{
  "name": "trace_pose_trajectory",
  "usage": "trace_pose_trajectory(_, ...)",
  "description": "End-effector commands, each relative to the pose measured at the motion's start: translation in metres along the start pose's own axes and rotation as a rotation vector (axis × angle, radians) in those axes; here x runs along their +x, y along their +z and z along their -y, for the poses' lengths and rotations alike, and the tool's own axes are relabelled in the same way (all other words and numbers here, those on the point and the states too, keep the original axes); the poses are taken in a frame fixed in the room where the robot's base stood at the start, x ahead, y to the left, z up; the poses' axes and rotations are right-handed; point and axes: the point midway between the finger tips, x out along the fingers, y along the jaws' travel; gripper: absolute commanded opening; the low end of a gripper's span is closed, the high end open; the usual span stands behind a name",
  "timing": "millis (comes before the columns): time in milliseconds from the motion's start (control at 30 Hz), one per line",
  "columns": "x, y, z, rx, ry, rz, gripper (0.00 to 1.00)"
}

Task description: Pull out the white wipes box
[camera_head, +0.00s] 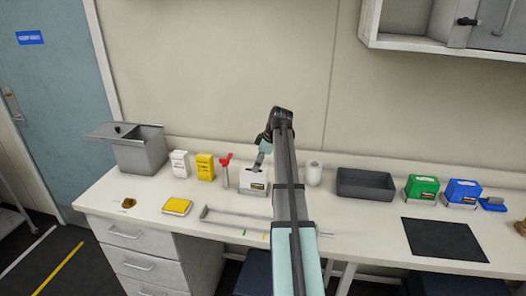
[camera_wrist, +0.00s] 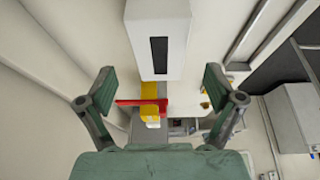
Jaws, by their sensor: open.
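The white wipes box (camera_head: 248,183) stands on the bench near the wall, with a small dark-and-yellow label low on its front. In the wrist view the white wipes box (camera_wrist: 174,52) shows at top centre, with a dark slot in its face. My gripper (camera_head: 260,163) is at the top of the box in the head view; I cannot tell whether it touches. In the wrist view my gripper (camera_wrist: 158,90) has its two green fingers wide apart with nothing held between them. The box lies ahead of the fingers, roughly centred between them.
Left of the box stand a red-topped item (camera_head: 226,163), a yellow box (camera_head: 205,167), a white carton (camera_head: 180,163) and a grey bin (camera_head: 143,155). A white roll (camera_head: 314,173) and dark tray (camera_head: 366,185) are to the right. A metal frame (camera_head: 225,220) lies in front.

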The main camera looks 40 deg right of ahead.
Motion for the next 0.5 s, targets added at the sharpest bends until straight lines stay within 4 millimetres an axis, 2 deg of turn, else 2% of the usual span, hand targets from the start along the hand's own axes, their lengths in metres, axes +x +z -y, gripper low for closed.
trace_pose_trajectory(233,0.042,0.0,0.001,0.001,-0.003,0.001,0.92)
trace_pose_trajectory(500,0.068,0.0,0.0,0.0,-0.001,0.001,0.92)
